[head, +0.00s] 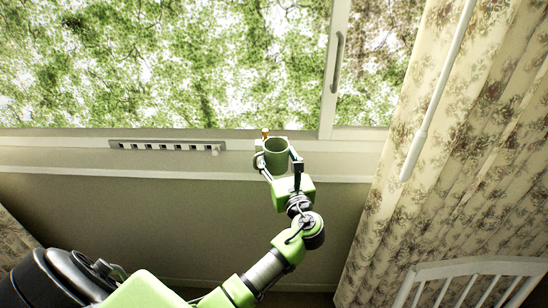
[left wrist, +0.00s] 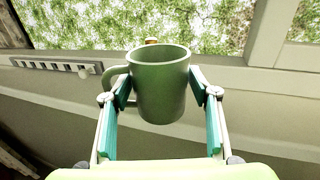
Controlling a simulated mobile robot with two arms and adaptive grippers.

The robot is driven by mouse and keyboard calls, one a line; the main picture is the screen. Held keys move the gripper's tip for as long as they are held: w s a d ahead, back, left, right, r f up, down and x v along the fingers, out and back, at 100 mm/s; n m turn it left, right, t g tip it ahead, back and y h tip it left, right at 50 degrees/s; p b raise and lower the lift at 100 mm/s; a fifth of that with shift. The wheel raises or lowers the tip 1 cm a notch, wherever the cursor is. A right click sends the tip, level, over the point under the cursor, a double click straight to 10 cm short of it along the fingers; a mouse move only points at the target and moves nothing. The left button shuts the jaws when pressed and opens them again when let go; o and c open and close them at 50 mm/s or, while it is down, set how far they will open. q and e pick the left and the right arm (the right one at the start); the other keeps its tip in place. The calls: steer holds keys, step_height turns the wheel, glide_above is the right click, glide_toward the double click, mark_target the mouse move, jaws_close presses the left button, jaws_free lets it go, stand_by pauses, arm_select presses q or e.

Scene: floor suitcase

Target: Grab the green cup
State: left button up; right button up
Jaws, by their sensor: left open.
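The green cup (head: 277,154) stands upright at the window sill in the head view, its handle toward the left. My left gripper (head: 278,163) is at the cup, with one finger on each side of it. In the left wrist view the cup (left wrist: 160,88) sits between the open fingers of the left gripper (left wrist: 160,92). The handle lies by the left finger. The right finger is very near the cup wall; whether it touches cannot be told. My right gripper is not in view.
The window sill (head: 80,160) runs below the window, with a slotted vent strip (head: 165,147) at left. A small orange-topped object (head: 265,133) is just behind the cup. Floral curtains (head: 440,150) hang at right, and a white slatted railing (head: 480,268) stands at lower right.

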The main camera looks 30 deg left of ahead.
arm_select(q)
steer(key=shift+x, duration=0.9)
steer(key=c, duration=1)
